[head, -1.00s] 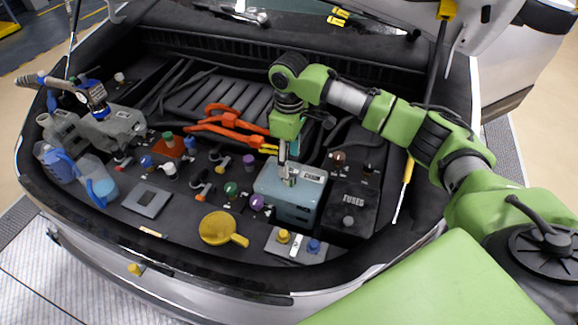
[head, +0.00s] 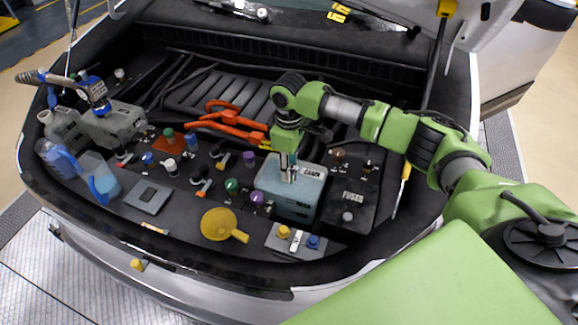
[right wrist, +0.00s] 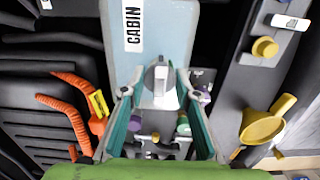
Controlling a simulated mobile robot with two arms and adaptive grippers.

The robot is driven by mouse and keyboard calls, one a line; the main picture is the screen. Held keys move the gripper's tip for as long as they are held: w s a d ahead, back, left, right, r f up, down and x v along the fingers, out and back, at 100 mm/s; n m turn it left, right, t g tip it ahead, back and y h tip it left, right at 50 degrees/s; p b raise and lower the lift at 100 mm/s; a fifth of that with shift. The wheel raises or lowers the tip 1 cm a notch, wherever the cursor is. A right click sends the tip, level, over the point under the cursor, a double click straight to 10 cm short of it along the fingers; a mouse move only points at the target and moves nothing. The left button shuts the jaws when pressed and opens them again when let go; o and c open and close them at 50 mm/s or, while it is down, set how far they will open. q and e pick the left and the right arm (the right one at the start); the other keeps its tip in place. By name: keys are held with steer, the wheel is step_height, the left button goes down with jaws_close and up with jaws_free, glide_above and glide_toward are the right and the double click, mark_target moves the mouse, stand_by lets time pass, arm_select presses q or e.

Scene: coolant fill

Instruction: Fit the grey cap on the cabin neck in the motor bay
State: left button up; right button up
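The blue-grey cabin tank (head: 308,183), labelled CABIN, stands at the right of the motor bay. My right gripper (head: 288,174) points down over its top. The cap is over the tank's top. The cabin neck is hidden under it, so I cannot tell whether the cap is seated. My left gripper is not clearly in view.
A black fuse box (head: 350,205) stands right of the tank. A yellow funnel (head: 220,225) and a plate with yellow and blue caps (head: 290,241) lie in front. Orange cables (head: 232,122) run behind left. Several coloured caps and bottles fill the left side.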

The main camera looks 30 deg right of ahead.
steer(key=c, duration=0.4)
steer(key=shift+o, duration=0.2)
steer(key=shift+p, duration=0.5)
stand_by(0.6)
steer(key=shift+p, duration=0.35)
steer(key=shift+s+m+p, duration=0.1)
steer(key=shift+m+p, duration=1.5)
steer(key=shift+p, duration=0.2)
steer(key=shift+f, duration=0.1)
steer(key=shift+m+p, duration=1.4)
steer(key=shift+p, duration=0.3)
